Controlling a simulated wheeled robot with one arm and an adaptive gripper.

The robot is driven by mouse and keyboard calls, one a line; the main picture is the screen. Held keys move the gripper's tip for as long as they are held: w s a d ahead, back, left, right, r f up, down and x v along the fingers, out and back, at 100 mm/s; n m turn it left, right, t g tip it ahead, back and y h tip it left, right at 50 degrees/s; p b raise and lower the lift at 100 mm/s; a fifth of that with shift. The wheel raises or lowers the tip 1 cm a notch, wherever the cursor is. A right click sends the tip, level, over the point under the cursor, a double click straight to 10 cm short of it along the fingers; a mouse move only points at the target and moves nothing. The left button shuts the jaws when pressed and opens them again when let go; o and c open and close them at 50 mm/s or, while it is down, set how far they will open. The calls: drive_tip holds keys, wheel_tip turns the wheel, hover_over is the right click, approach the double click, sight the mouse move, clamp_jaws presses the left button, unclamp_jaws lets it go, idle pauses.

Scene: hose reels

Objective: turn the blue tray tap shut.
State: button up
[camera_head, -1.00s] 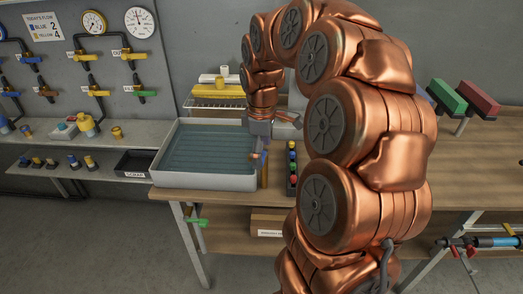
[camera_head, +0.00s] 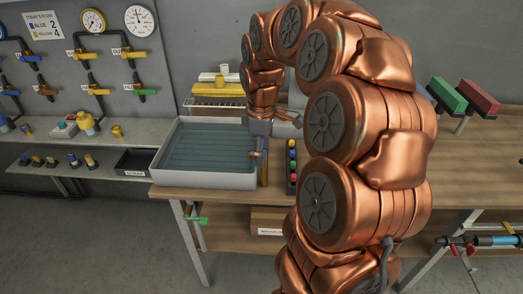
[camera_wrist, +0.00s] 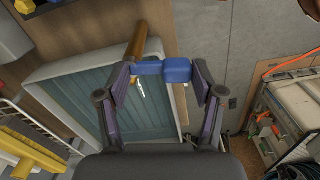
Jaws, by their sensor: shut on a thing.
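The blue tray tap's handle (camera_wrist: 176,70) is a blue lever with a block-like end, seen in the wrist view at the tray's edge. My gripper (camera_wrist: 165,76) has one finger at each end of this handle and is shut on it. A brass-brown pipe (camera_wrist: 136,40) runs beside the handle. The grey-white tray (camera_head: 205,182) with a ribbed teal floor stands on the bench in the head view. My gripper (camera_head: 258,140) is at its right side there, small and partly hidden by my wrist. The tap's exact angle is hard to tell.
A narrow rack of coloured knobs (camera_head: 291,168) stands just right of the tray. A yellow object on a wire rack (camera_head: 215,90) is behind it. A dark bin (camera_head: 133,162) is to the left. Wall taps and gauges are at the far left.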

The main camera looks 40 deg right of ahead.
drive_tip(key=shift+f, duration=0.1)
drive_tip(key=m+b, duration=0.2)
drive_tip(key=w+m+b, duration=0.1)
drive_tip(key=m+b, duration=0.3)
drive_tip(key=m, duration=0.1)
drive_tip(key=shift+w+a+f, duration=0.15)
drive_tip(key=shift+w+a, duration=0.15)
drive_tip(key=shift+w, duration=0.1)
drive_tip(key=shift+w+d+m+b, duration=0.1)
drive_tip(key=shift+w+m+b, duration=0.35)
drive_tip(key=shift+m, duration=1.05)
drive_tip(key=shift+w+d+m+b, duration=0.15)
drive_tip(key=shift+w+m+b, duration=0.3)
drive_tip(key=shift+m, duration=1.05)
drive_tip(key=shift+w+d+m+b, duration=0.1)
drive_tip(key=shift+w+m+b, duration=0.35)
drive_tip(key=shift+m, duration=1.05)
drive_tip(key=shift+s+r, duration=0.2)
drive_tip(key=o, duration=1.2)
drive_tip(key=shift+c, duration=0.2)
